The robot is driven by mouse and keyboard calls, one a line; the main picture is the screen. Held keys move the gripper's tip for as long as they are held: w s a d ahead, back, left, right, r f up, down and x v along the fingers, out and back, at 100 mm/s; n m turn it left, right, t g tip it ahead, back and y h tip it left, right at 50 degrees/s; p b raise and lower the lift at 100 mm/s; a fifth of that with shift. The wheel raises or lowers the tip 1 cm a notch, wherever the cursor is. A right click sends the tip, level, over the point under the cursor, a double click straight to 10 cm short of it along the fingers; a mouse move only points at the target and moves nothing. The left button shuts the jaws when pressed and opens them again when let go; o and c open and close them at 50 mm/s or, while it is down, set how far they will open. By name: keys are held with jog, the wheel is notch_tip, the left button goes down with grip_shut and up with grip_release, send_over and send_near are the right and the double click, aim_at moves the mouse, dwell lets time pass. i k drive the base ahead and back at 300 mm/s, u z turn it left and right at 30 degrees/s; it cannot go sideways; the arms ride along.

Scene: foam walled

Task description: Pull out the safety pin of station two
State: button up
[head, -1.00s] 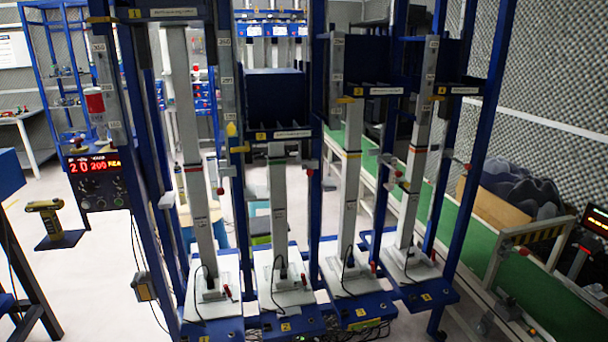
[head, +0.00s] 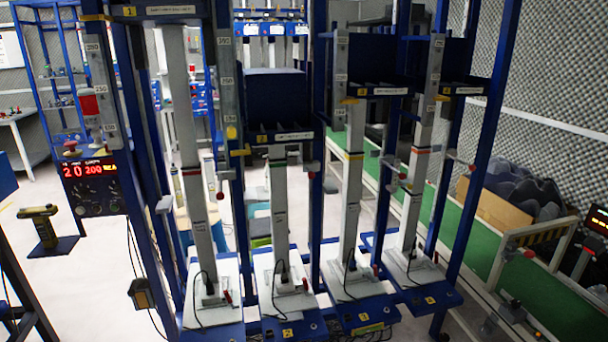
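Station two is the second column (head: 279,198) from the left in the rack, with a yellow label marked 2 (head: 287,333) on its blue base. A dark blue carriage block (head: 275,100) sits high on this column. A small red knob (head: 312,175) shows at the upright just right of the column, below the carriage; I cannot tell for sure if it is the safety pin. A small red part (head: 305,284) also stands on the white base plate (head: 268,300). My gripper is not in view.
Similar stations stand on both sides, station one (head: 198,200) left and station three (head: 352,200) right. A red-lit control box (head: 92,182) hangs on the left upright. A yellow-black hand tool (head: 42,225) rests on a shelf. A green conveyor (head: 550,302) runs along the right.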

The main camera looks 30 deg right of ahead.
aim_at(310, 175)
jog(key=i, duration=0.9)
jog(key=u, duration=0.05)
